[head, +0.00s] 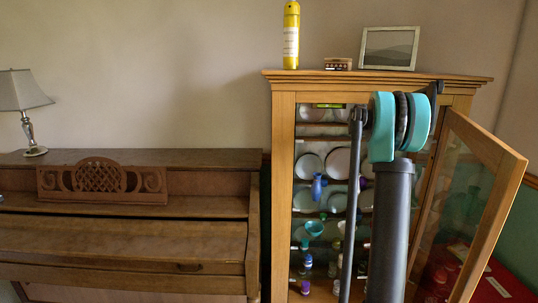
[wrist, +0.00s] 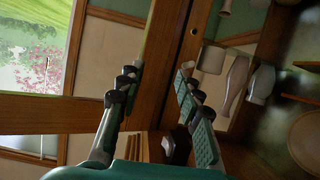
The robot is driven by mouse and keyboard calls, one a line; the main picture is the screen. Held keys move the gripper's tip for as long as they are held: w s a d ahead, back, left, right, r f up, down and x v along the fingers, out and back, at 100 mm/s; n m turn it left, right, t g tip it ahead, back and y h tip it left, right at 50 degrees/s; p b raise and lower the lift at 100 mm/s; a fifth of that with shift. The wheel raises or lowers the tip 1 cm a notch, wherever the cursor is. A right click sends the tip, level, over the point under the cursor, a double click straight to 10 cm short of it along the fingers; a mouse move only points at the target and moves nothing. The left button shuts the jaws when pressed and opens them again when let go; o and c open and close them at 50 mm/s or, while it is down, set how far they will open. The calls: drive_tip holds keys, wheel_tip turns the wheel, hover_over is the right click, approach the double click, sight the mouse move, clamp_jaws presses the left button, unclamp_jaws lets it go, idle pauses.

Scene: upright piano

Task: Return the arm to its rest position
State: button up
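My arm (head: 391,215) rises in front of the cabinet (head: 283,190) in the head view, with its turquoise joint (head: 383,128) near the cabinet top. The end of the arm cannot be made out there. In the wrist view my gripper (wrist: 160,72) shows two dark jointed fingers spread apart, with nothing held between them. Wooden framing (wrist: 158,40) lies beyond the gap; I cannot tell how far off it is.
The cabinet's glass door (head: 488,215) stands open at the right. Its shelves hold plates, vases and small items. A yellow spray can (head: 291,35), a small box (head: 338,64) and a picture frame (head: 389,48) stand on top. A piano (head: 120,240) with a lamp (head: 24,95) is left.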

drive_tip(key=s+a+f+n+t+y, duration=0.2)
drive_tip(key=s+a+f+n+y, duration=0.5)
drive_tip(key=s+a+f, duration=0.9)
drive_tip(key=s+a+f+n+t+y, duration=0.2)
drive_tip(key=s+a+f+n+y, duration=0.4)
drive_tip(key=s+a+f+n, duration=0.4)
drive_tip(key=s+a+f, duration=0.3)
drive_tip(key=s+a, duration=0.3)
drive_tip(key=s, duration=0.1)
drive_tip(key=s+a+f, duration=0.3)
drive_tip(key=s+a, duration=0.3)
drive_tip(key=s, duration=0.1)
drive_tip(key=shift+s+a+f+y, duration=0.2)
drive_tip(key=shift+s+y, duration=0.1)
drive_tip(key=shift+y, duration=0.1)
drive_tip(key=shift+r, duration=0.1)
drive_tip(key=shift+c, duration=0.3)
